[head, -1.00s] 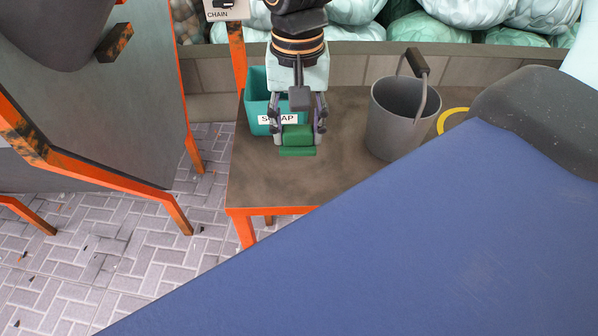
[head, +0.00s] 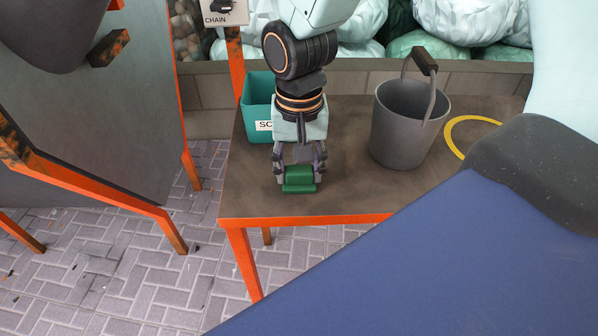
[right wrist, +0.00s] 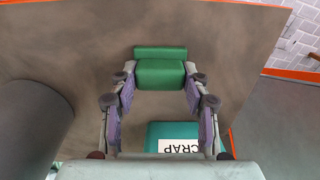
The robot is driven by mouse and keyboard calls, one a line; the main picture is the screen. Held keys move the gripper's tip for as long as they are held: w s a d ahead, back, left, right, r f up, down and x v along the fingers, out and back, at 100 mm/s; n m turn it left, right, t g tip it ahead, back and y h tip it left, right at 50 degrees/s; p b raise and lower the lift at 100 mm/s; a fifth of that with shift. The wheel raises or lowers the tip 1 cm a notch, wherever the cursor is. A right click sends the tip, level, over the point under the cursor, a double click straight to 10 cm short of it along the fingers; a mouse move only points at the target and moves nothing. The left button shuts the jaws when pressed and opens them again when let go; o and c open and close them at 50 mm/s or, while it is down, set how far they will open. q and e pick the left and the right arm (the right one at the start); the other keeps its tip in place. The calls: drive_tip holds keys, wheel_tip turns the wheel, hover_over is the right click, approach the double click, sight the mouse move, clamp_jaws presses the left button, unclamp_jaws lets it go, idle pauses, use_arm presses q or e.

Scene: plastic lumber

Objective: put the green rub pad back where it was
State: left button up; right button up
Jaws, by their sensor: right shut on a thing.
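The green rub pad (head: 300,178) is between the fingers of my right gripper (head: 300,170), over the front part of the dark table (head: 355,190). In the right wrist view the pad (right wrist: 160,72) sits between the two fingertips, and my right gripper (right wrist: 160,78) is shut on it. I cannot tell whether the pad touches the table top. My left gripper is not in view.
A teal scrap bin (head: 257,95) stands behind my right gripper. A grey bucket (head: 402,125) stands to the right, with a yellow ring (head: 458,135) beside it. The table's orange front edge (head: 300,219) is close. A blue surface (head: 450,270) fills the lower right.

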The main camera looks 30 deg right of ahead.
sight(299, 169)
drive_tip(key=shift+s, duration=0.1)
drive_tip(key=o, duration=1.1)
drive_tip(key=shift+r, duration=0.1)
wheel_tip(299, 169, up, 12)
drive_tip(key=p, duration=0.5)
